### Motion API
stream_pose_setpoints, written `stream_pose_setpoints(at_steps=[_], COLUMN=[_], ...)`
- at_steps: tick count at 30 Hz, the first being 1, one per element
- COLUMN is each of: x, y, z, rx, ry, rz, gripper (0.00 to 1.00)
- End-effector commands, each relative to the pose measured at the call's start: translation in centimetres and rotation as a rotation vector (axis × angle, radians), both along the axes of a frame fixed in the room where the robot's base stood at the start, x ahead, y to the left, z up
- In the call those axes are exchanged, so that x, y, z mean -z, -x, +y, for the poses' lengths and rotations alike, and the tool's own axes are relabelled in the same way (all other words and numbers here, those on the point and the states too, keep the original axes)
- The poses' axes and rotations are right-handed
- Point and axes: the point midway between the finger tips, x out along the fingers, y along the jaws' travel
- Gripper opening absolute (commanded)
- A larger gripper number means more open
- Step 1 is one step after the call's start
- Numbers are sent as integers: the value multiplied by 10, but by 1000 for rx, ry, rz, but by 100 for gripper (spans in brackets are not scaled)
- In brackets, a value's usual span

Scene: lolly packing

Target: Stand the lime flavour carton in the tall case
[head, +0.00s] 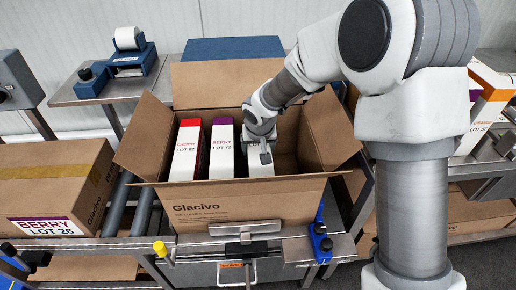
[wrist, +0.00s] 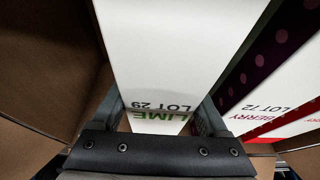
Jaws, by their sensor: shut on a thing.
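The tall case (head: 245,208) is an open brown box marked Glacivo, flaps spread, in the middle of the head view. The lime carton (head: 261,171) is white and upright inside it, right of two other cartons. Its label, LIME LOT 29, shows in the wrist view (wrist: 180,60). My gripper (head: 260,148) reaches down into the case and is shut on the lime carton, one finger on each side. The carton's bottom is hidden by the front wall, so I cannot tell whether it touches the floor.
A red-topped carton (head: 187,155) and a purple-topped berry carton (head: 222,155) stand left in the case. Free room shows right of the lime carton. A closed berry box (head: 55,190) lies left; a blue tape dispenser (head: 125,68) stands behind.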

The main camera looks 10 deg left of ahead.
Motion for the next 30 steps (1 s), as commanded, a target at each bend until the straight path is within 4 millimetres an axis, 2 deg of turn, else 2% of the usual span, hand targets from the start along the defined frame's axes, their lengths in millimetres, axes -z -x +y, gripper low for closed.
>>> stream_pose_setpoints(at_steps=[10, 11, 14, 15, 23, 26, 30], x=[5, 5, 4, 4, 3, -7, -34], y=[-1, -1, 0, 0, 1, 4, 13], z=[0, 0, 0, 0, 0, -1, -3], rx=[0, 0, 0, 0, 0, 0, 1], ry=[-1, -1, -1, -1, 0, -1, -2], rz=[-2, -2, -2, -2, 1, -2, -4], gripper=[0, 79, 97, 100, 100, 100, 100])
